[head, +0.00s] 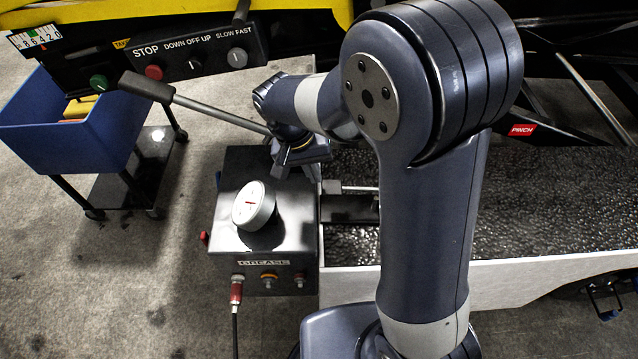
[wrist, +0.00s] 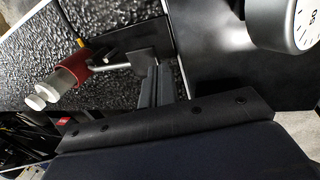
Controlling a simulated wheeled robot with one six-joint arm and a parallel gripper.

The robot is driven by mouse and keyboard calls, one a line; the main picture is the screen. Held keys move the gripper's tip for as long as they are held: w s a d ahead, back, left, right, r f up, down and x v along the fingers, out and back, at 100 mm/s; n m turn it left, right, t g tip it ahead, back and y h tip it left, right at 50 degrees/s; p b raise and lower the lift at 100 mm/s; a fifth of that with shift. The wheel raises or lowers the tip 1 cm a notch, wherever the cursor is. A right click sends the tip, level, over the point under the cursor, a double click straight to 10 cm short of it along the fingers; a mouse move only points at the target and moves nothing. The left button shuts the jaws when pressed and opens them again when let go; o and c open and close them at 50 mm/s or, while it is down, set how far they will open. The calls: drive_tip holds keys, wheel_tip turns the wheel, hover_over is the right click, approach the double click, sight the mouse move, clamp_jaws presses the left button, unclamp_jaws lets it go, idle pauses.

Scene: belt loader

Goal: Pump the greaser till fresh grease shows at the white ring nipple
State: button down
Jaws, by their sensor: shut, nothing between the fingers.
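The greaser (head: 228,180) is a dark metal box marked GREASE, with a white-faced gauge (head: 254,205) on top; the gauge shows partly in the wrist view (wrist: 305,25). Its long grey pump lever (head: 215,112) ends in a black handle (head: 148,87) at upper left, raised and slanting. My gripper (head: 314,174) is over the box's back right corner, near the lever's lower end, shut and empty; its fingers also show in the wrist view (wrist: 156,84). Fittings line the box front, one with a red hose coupling (head: 236,290). I cannot make out the white ring nipple or any fresh grease.
A control panel (head: 205,62) with STOP and other knobs hangs behind the lever. A blue bin (head: 75,130) on a cart stands at left. A dark textured bed (head: 560,200) with a white side lies at right. The floor at lower left is clear.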

drive_tip(key=v, duration=0.5)
drive_tip(key=shift+a+r, duration=0.35)
wheel_tip(320, 180, up, 6)
drive_tip(key=y+p, duration=0.1)
drive_tip(key=y, duration=0.2)
hover_over(332, 187)
drive_tip(key=shift+r, duration=0.1)
wheel_tip(332, 187, down, 14)
drive_tip(key=shift+f+p, duration=0.1)
drive_tip(key=shift+p, duration=0.55)
